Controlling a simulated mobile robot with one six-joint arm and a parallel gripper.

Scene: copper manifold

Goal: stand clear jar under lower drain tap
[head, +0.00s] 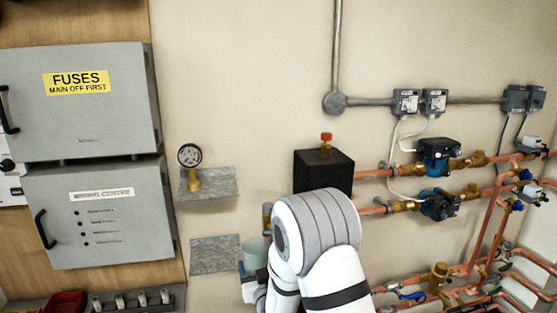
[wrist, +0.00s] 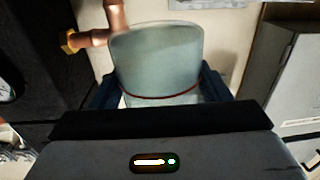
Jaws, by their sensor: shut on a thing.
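The clear jar (wrist: 158,65) is upright in my gripper (wrist: 160,98), with a thin red line around its lower part. The dark blue fingers are shut on its sides. In the head view the jar (head: 256,252) and my gripper (head: 251,270) show just left of my white arm, which partly hides them. In the wrist view a copper pipe with a brass end (wrist: 72,41) is at the jar's upper left, by its rim. I cannot tell if this is the lower drain tap, or whether it touches the jar.
A black box (head: 322,170) with a red-topped valve is above my arm. Two small metal shelves are left of it, the upper (head: 222,183) carrying a gauge (head: 190,157). Copper pipes with pumps (head: 438,150) fill the right. Grey cabinets (head: 95,215) stand left.

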